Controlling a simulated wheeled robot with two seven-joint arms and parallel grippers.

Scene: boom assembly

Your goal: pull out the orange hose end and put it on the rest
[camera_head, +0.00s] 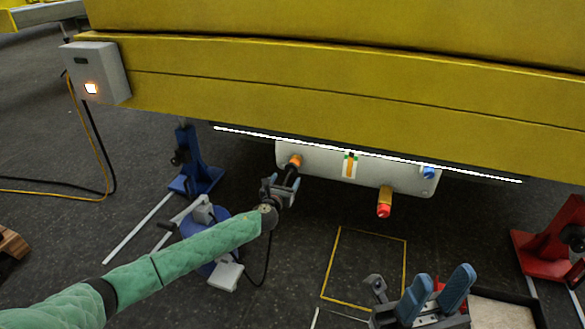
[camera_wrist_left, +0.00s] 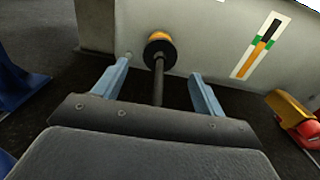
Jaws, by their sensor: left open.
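The orange hose end (camera_head: 295,161) is seated in the left part of a pale panel (camera_head: 320,172) under the yellow boom. In the left wrist view it is an orange ring with a black collar (camera_wrist_left: 159,50), and a dark hose (camera_wrist_left: 159,85) runs from it toward my wrist. My left gripper (camera_head: 282,186) is just in front of it. Its blue fingers (camera_wrist_left: 161,72) are open on either side of the hose, with gaps on both sides. My right gripper (camera_head: 440,282) is low at the right, its blue fingers apart and empty. I cannot clearly identify the rest.
The panel also carries a striped marker (camera_head: 350,166), a red-tipped orange fitting (camera_head: 384,202) and a blue fitting (camera_head: 428,172). A blue stand (camera_head: 197,172) is left, a red stand (camera_head: 556,240) right. A yellow-outlined floor area (camera_head: 362,268) is clear.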

